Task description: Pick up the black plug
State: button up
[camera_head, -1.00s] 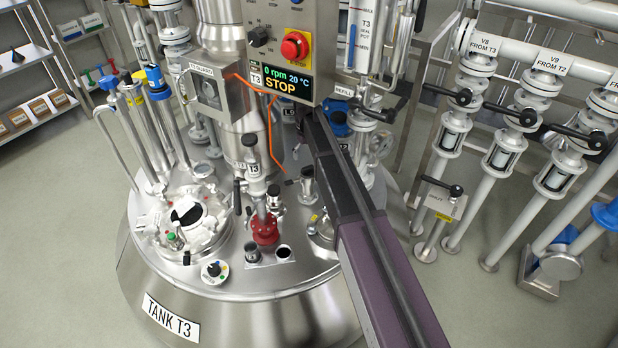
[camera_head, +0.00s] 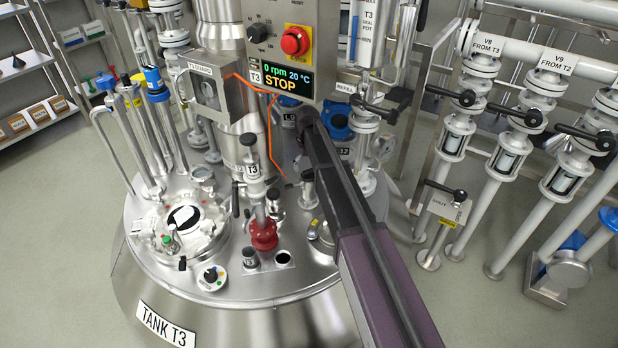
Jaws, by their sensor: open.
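A small black plug (camera_head: 250,252) stands in a light plate on the lid of the steel tank T3 (camera_head: 225,315). A dark open hole (camera_head: 283,257) is beside it on the right. A red flanged fitting (camera_head: 263,234) stands just behind them. My arm crosses from the lower right to the back of the lid. My gripper (camera_head: 300,161) is at its far end, small and largely hidden by the arm, near the orange cable. It is open, apart from the plug and farther back; I see nothing held in it.
A control box with a red stop button (camera_head: 295,40) hangs above the lid. An orange cable (camera_head: 268,130) hangs below it. A round port (camera_head: 184,217) and a small knob (camera_head: 212,275) are left of the plug. Valves and pipes (camera_head: 455,130) stand at right.

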aim_at(308, 170)
jog(key=shift+f, duration=0.1)
jog(key=shift+d+f+b, duration=0.2)
jog(key=shift+f+b, duration=2.35)
jog(key=shift+b, duration=0.1)
jog(key=shift+s, duration=0.1)
jog(key=c, duration=1)
